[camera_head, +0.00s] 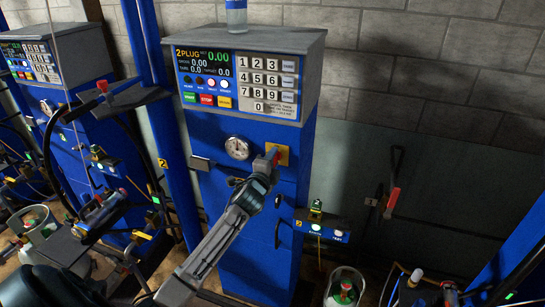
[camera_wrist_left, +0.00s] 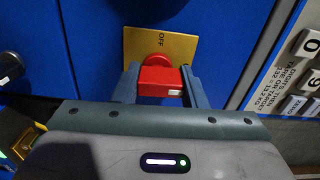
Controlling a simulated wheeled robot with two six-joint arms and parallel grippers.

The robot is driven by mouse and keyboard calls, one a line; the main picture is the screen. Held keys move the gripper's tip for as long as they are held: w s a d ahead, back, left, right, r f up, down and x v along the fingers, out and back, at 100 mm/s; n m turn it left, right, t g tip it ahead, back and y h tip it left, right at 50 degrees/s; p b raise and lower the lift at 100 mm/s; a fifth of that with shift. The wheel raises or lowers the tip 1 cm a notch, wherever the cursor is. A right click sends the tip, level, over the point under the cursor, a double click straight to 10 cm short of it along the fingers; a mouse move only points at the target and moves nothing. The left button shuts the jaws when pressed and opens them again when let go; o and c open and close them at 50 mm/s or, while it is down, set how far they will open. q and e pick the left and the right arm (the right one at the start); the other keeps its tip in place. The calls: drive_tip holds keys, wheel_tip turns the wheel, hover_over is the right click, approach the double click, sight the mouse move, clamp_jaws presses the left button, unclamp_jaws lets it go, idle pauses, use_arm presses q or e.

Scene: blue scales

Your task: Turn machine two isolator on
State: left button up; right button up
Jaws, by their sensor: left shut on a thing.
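Machine two's isolator is a red knob (camera_head: 276,156) on a yellow plate (camera_head: 284,151), on the blue front of the middle machine (camera_head: 230,240). In the left wrist view the red knob (camera_wrist_left: 160,78) sits in front of the yellow plate (camera_wrist_left: 140,45), which shows the word OFF. My left gripper (camera_head: 270,160) is shut on the red knob, one finger on each side; it also shows in the left wrist view (camera_wrist_left: 160,92). My right gripper is not in view.
A round gauge (camera_head: 237,148) is left of the knob. Another blue machine (camera_head: 60,60) stands left.

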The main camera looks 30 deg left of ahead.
use_arm(q)
drive_tip(key=shift+m, duration=0.3)
idle(0.4)
drive_tip(key=o, duration=1)
drive_tip(key=b+v, duration=0.4)
drive_tip(key=v, duration=0.6)
drive_tip(key=shift+s+d, duration=0.2)
drive_tip(key=shift+s, duration=0.15)
